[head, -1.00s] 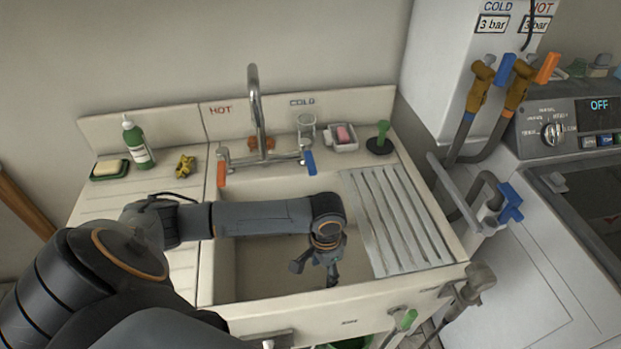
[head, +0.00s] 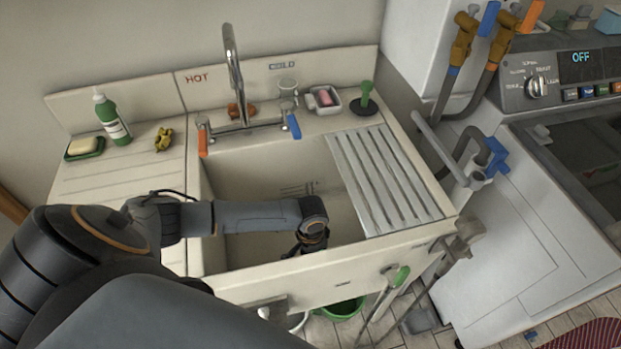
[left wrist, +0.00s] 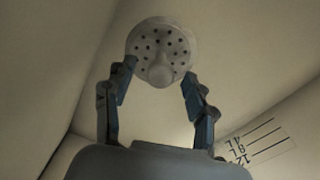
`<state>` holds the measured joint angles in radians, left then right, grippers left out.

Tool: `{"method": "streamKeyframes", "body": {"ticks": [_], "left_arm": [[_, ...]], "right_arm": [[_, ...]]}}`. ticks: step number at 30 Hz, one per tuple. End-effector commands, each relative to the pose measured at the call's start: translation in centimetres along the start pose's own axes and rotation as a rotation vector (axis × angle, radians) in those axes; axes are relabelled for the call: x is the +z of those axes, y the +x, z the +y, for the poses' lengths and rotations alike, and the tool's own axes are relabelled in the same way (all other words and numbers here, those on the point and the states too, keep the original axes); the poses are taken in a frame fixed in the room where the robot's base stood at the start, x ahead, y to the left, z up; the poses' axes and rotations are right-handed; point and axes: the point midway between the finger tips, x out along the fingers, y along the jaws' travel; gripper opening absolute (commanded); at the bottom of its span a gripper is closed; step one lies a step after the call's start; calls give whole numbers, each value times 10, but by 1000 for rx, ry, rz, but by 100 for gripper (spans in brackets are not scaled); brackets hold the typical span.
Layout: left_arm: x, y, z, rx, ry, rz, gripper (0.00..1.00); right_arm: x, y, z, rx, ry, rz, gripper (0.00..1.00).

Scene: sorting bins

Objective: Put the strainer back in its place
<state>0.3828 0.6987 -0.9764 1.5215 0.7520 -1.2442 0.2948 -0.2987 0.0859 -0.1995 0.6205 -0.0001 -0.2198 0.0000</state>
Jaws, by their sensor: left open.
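The strainer (left wrist: 161,48) is a round grey disc with several small holes and a raised knob. It shows in the left wrist view just past my left fingertips. My left gripper (left wrist: 159,75) is open, with one finger on each side of the knob; I cannot tell if they touch the disc. In the head view my left gripper (head: 304,245) is low inside the sink (head: 250,185), partly hidden by my arm and the front rim. The strainer cannot be seen in the head view. The drain hole is not visible. My right gripper is not in view.
A ribbed drainboard (head: 385,180) covers the sink's right side. The tap (head: 235,80) stands at the back. A green bottle (head: 112,118), a soap dish (head: 84,148) and a yellow object (head: 163,139) sit on the left ledge. A plunger (head: 366,100) stands back right.

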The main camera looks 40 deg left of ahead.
Motion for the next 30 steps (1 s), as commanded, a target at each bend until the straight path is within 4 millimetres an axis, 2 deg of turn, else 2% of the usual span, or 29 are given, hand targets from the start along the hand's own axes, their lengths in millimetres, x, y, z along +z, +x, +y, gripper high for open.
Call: {"method": "streamKeyframes", "body": {"ticks": [3, 6, 13, 14, 22, 30], "left_arm": [[0, 18, 1, 1, 0, -1, 56], [0, 26, 0, 0, 0, 1, 56], [0, 28, 0, -1, 0, 1, 56], [0, 28, 0, -1, 0, 1, 54], [0, 27, 0, -1, 0, 1, 0], [0, 27, 0, -1, 0, 1, 0]], "right_arm": [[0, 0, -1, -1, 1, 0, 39], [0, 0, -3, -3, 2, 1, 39], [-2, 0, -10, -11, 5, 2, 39], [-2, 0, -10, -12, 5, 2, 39], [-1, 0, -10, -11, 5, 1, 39], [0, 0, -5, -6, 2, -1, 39]]}}
